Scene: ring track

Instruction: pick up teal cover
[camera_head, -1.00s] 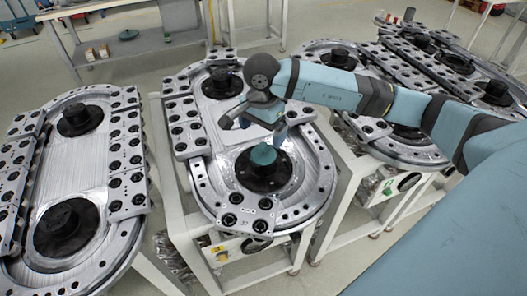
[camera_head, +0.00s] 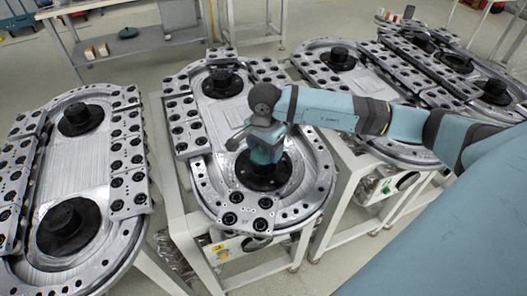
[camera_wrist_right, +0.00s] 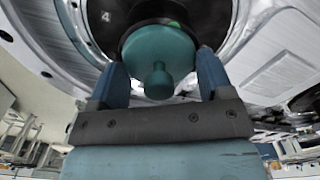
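The teal cover (camera_wrist_right: 158,45) is a round disc with a small knob, seen close up in the right wrist view. It sits at the dark round hub (camera_head: 262,178) at the near end of the middle ring track (camera_head: 211,190). My right gripper (camera_head: 258,150) is down at the cover and hides most of it in the head view. In the wrist view the two fingers of the right gripper (camera_wrist_right: 161,62) stand apart, one on each side of the disc, close to its edges. I cannot tell whether they touch it. My left gripper is not in view.
Another ring track (camera_head: 97,190) with two dark hubs stands to the left. More tracks (camera_head: 415,148) stand to the right on white frames. A dark hub (camera_head: 222,82) rises at the far end of the middle track. A workbench (camera_head: 150,42) is at the back.

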